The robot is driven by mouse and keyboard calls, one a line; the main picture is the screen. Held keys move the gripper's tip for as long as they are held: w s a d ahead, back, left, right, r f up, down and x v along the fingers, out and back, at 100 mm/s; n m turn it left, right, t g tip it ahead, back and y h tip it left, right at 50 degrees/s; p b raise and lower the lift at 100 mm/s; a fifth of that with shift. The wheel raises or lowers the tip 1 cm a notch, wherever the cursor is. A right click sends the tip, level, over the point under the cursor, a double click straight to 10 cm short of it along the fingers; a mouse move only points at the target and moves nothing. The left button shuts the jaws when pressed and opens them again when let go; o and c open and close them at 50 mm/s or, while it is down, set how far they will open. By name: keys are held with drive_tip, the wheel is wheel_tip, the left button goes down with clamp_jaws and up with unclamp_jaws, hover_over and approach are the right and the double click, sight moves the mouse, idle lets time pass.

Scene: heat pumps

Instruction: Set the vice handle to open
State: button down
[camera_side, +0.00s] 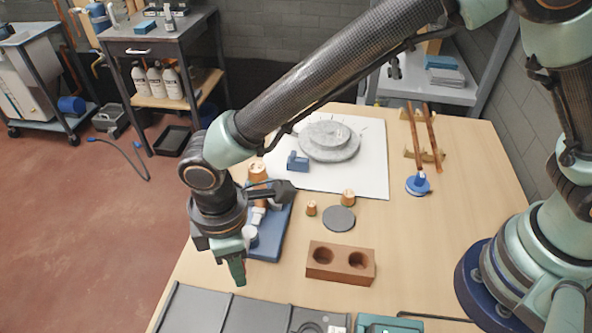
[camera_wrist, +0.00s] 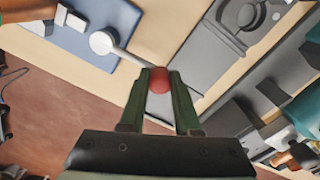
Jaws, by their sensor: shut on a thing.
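The vice handle is a thin grey lever (camera_wrist: 127,57) in the wrist view, running from a pale round hub (camera_wrist: 101,42) to a red knob (camera_wrist: 160,82). The hub sits by the edge of a blue base (camera_wrist: 118,18). My gripper (camera_wrist: 160,76) has its two green fingers on either side of the red knob, shut on it. In the side view my gripper (camera_side: 238,278) points down at the near left of the blue base (camera_side: 272,240). The pale hub (camera_side: 250,235) shows beside it, but my wrist and fingers hide the knob and most of the lever.
A brown block with two holes (camera_side: 341,263) and a dark disc (camera_side: 339,218) stand right of the blue base. Grey trays (camera_side: 200,312) line the table's near edge. A white sheet (camera_side: 370,170) with grey round plates (camera_side: 330,141) lies behind. Copper fittings (camera_side: 348,197) stand nearby.

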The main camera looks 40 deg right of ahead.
drive_tip(key=shift+r, duration=0.1)
drive_tip(key=d+n, duration=0.1)
drive_tip(key=n, duration=0.1)
drive_tip(key=s+d+n, duration=0.1)
drive_tip(key=n, duration=0.1)
drive_tip(key=shift+s+d, duration=0.15)
drive_tip(key=shift+d, duration=0.1)
drive_tip(key=shift+s+d+n, duration=0.15)
drive_tip(key=shift+d+n, duration=0.55)
drive_tip(key=shift+n, duration=0.3)
drive_tip(key=shift+s+d+n, duration=0.1)
drive_tip(key=shift+d+n, duration=0.55)
drive_tip(key=shift+n, duration=0.35)
drive_tip(key=c, duration=0.6)
unclamp_jaws()
drive_tip(key=shift+d, duration=0.1)
wheel_tip(320, 180, up, 12)
drive_tip(key=shift+r, duration=0.1)
